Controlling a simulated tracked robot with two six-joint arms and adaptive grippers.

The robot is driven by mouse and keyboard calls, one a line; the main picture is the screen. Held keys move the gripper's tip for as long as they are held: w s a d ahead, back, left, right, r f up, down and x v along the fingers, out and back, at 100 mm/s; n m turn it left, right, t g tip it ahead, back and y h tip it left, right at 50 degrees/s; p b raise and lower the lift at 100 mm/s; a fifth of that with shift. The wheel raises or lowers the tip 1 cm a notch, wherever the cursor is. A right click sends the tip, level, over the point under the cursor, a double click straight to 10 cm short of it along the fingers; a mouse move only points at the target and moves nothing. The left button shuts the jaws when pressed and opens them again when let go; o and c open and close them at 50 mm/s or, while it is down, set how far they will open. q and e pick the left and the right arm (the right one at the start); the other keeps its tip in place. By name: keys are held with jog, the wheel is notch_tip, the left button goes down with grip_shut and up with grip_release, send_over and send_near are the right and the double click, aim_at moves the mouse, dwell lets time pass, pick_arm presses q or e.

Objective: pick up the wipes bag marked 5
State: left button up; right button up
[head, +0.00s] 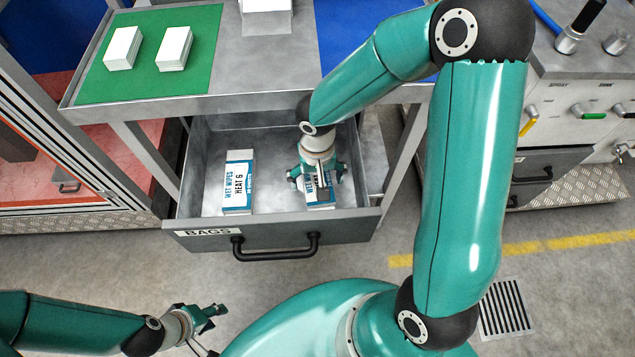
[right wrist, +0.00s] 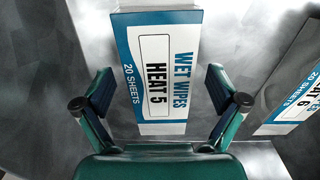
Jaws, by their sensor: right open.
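The wipes bag marked 5 (right wrist: 157,65) lies in the open drawer, white and blue with "WET WIPES HEAT 5" on top. In the head view the bag (head: 322,198) is partly hidden under my right gripper (head: 316,180). My right gripper is open, and in the right wrist view its fingers (right wrist: 160,95) stand on both sides of the bag's near part, with gaps showing. Whether they reach down to the bag's height I cannot tell. My left gripper (head: 212,330) is low at the left, away from the drawer, and looks open and empty.
A similar bag marked 6 (head: 238,183) lies left in the drawer; it shows at the right wrist view's right edge (right wrist: 298,92). The drawer front (head: 275,238) reads "BAGS". Two white stacks (head: 124,48) (head: 174,48) sit on the green mat (head: 150,82) above.

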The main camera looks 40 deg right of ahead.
jog(key=shift+f, duration=0.2)
jog(key=c, duration=0.8)
jog(key=shift+r, duration=0.1)
jog(key=shift+c, duration=0.2)
